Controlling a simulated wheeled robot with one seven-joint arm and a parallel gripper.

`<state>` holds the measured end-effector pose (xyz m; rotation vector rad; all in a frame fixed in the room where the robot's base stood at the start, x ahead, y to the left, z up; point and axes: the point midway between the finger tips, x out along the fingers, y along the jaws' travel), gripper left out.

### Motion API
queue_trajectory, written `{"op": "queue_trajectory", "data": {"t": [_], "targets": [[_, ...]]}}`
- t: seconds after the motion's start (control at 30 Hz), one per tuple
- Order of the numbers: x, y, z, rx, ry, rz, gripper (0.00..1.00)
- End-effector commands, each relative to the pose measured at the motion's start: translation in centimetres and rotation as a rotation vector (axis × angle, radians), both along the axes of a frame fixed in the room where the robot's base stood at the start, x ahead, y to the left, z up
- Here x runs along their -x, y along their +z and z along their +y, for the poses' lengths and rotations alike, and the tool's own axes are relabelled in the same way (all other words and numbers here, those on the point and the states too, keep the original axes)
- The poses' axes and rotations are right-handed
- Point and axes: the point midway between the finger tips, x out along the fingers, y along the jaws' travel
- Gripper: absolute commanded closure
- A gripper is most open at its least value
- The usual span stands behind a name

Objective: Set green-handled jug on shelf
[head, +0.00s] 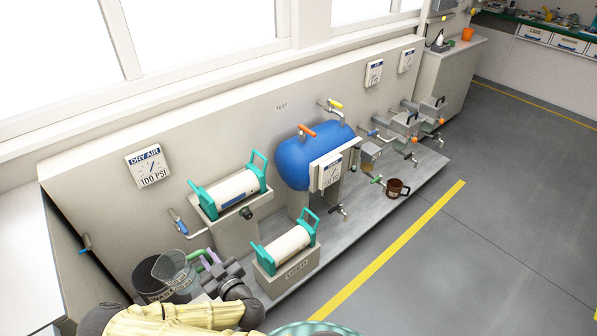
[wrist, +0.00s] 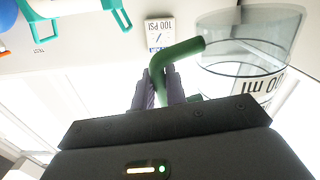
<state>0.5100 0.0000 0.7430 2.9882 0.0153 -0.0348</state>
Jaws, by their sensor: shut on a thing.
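The clear jug (head: 172,266) with a green handle (head: 198,253) is at the lower left of the head view. My gripper (head: 212,257) is shut on the handle with its purple fingers. In the wrist view the fingers (wrist: 161,85) close around the green handle (wrist: 178,53), and the clear jug (wrist: 250,62) with "ml" markings is to their right. The jug overlaps a dark bucket (head: 146,286) in the head view, and I cannot tell the gap between them. A low grey ledge (head: 385,215) runs along the wall; I cannot tell whether it is the shelf.
A white counter (head: 22,240) is at the left edge. Teal-ended cylinders (head: 237,189) (head: 287,246), a blue tank (head: 293,160), a brown mug (head: 394,190) and several taps line the wall. Grey floor (head: 490,220) beyond the yellow line is clear.

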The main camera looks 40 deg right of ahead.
Motion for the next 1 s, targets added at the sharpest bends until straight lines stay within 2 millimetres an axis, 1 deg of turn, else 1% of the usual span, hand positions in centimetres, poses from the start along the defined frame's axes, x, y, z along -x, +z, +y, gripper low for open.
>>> {"op": "queue_trajectory", "data": {"t": [0.03,0.43,0.6,1.0], "targets": [[0.1,1.7,0.0,0.0,0.001,0.002,1.0],[1.4,5.2,-0.1,-0.002,-0.003,0.001,1.0],[1.8,5.6,-0.2,-0.004,-0.007,0.0,1.0],[2.0,5.3,-0.2,-0.004,-0.009,0.0,1.0]]}}
